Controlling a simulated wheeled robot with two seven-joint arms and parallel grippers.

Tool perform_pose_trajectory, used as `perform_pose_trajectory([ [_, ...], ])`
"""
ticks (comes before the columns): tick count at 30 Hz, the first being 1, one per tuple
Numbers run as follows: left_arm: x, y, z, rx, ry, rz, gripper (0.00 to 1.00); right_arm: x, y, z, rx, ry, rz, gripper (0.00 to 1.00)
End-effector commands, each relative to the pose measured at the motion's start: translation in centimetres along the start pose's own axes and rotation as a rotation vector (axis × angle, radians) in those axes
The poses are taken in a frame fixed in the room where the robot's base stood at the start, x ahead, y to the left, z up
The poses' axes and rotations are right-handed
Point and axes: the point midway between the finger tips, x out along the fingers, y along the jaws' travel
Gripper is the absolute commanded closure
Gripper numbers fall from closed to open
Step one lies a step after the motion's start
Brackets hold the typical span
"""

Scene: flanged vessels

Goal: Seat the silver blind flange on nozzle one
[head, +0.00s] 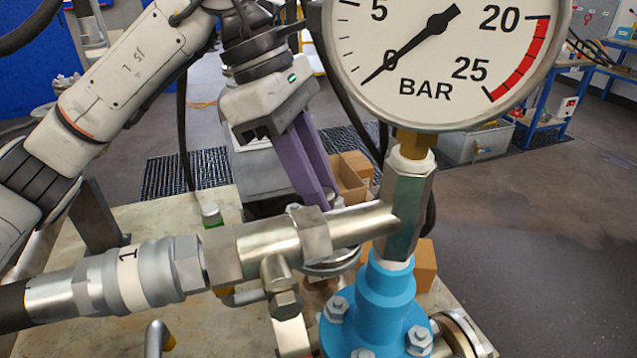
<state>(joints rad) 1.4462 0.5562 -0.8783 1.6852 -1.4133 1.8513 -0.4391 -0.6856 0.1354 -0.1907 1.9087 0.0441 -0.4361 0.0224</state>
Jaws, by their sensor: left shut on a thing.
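My left gripper (322,198) reaches down from the upper middle, its purple fingers close together and their tips passing behind a metal pipe tee. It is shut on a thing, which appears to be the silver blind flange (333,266). Only a thin round rim of this flange shows below the pipe, so I cannot tell whether it touches anything beneath. A blue flanged neck (385,285) with several bolts stands in front, under the gauge. Nozzle one cannot be made out for sure. My right gripper is not in view.
A large pressure gauge (440,60) and the pipe tee (270,248) block much of the view. A hose coupling (140,275) marked 1 comes in from the left. Cardboard boxes (350,175) lie behind. Another flange (460,335) shows at the lower right.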

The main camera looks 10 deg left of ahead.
Motion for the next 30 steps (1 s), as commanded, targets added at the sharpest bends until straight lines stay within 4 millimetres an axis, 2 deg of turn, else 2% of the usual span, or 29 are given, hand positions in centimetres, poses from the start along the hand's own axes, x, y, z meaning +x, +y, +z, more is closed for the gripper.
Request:
perform_pose_trajectory([
  [7,-0.28,0.04,0.18,0.002,-0.005,0.005,1.0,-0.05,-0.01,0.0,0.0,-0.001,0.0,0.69],
  [8,-0.28,0.04,0.18,0.002,-0.005,0.005,0.74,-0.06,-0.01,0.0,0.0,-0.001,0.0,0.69],
  [11,-0.24,0.03,0.14,0.002,-0.004,0.004,0.58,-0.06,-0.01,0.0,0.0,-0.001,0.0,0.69],
  [17,-0.12,0.01,0.07,0.001,-0.002,0.002,0.56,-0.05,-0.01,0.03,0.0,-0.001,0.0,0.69],
  [21,0.12,-0.02,-0.09,-0.001,0.003,-0.003,0.37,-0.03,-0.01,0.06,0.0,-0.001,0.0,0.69],
  [30,-0.14,0.0,0.05,0.0,0.001,0.0,0.37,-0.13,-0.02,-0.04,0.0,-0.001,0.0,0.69],
])
